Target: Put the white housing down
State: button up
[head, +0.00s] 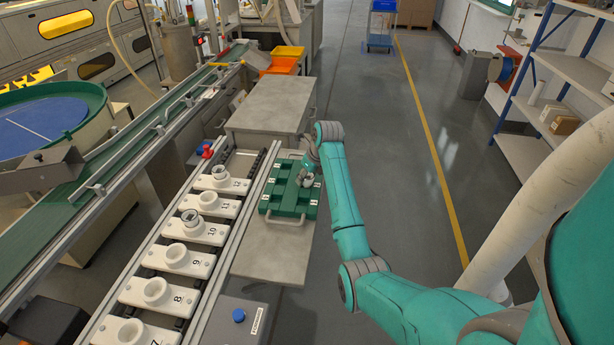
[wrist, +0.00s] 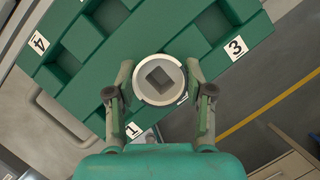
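The white housing (wrist: 142,91) is a round white ring around a dark square opening, seen in the wrist view. My gripper (wrist: 160,78) has one finger on each side of it, and both fingertips appear to press against its rim. Below is the green tray (wrist: 83,38) with square pockets and number labels 4, 3 and 1. In the head view my gripper (head: 307,178) is over the right part of the green tray (head: 283,202). The housing is mostly hidden there by the gripper. I cannot tell how far it is above the tray.
The tray lies on a grey bench (head: 270,255) with a metal handle at its near edge. Left of it is a row of numbered white sockets (head: 185,258), two holding clear-looking parts. A grey cabinet (head: 272,103) stands behind. Open floor lies to the right.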

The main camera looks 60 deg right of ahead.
jog(key=o, duration=0.4)
jog(key=v, duration=1.2)
jog(key=shift+r, duration=0.1)
